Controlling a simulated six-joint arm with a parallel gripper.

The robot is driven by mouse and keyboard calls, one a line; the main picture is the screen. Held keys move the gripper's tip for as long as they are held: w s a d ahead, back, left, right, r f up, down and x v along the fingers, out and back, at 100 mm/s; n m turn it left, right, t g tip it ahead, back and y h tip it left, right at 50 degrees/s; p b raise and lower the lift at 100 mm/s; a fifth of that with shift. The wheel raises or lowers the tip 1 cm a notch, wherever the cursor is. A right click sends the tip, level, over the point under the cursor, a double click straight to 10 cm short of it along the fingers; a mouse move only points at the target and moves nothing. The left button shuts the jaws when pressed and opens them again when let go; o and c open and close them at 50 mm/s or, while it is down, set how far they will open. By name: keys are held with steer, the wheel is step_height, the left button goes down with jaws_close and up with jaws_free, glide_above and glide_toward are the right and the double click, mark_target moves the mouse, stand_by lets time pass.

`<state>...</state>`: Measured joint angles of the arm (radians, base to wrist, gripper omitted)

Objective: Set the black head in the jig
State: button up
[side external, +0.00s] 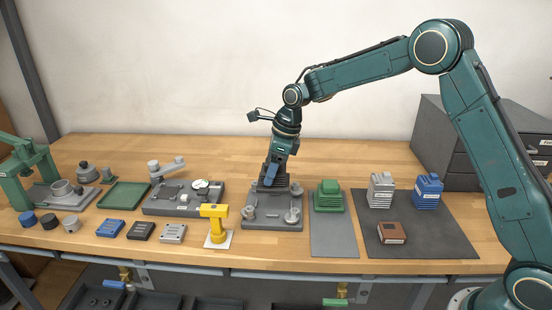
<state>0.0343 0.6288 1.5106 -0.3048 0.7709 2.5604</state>
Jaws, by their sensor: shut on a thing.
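My gripper (270,184) is pointed down over the grey jig (255,225), at the front middle of the bench. It is shut on a dark piece that looks like the black head (270,188). The piece is small and partly hidden by the gripper, and sits low between the jig's round posts. I cannot tell whether it touches the jig's base.
A yellow tool (215,223) stands left of the jig. A green finned block (329,193) stands to its right; grey (381,190) and blue (428,191) ones stand farther right, behind a brown block (391,233). A black flat block (140,231) lies left.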

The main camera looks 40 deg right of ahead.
steer(key=shift+f, duration=0.15)
steer(key=shift+f, duration=2.25)
steer(key=shift+f, duration=1.05)
stand_by(2.4)
steer(key=o, duration=1.5)
steer(key=shift+c, duration=0.2)
steer(key=shift+o, duration=1.1)
steer(key=shift+f, duration=0.15)
steer(key=shift+o, duration=0.8)
steer(key=shift+r, duration=0.2)
steer(key=shift+r, duration=3.4)
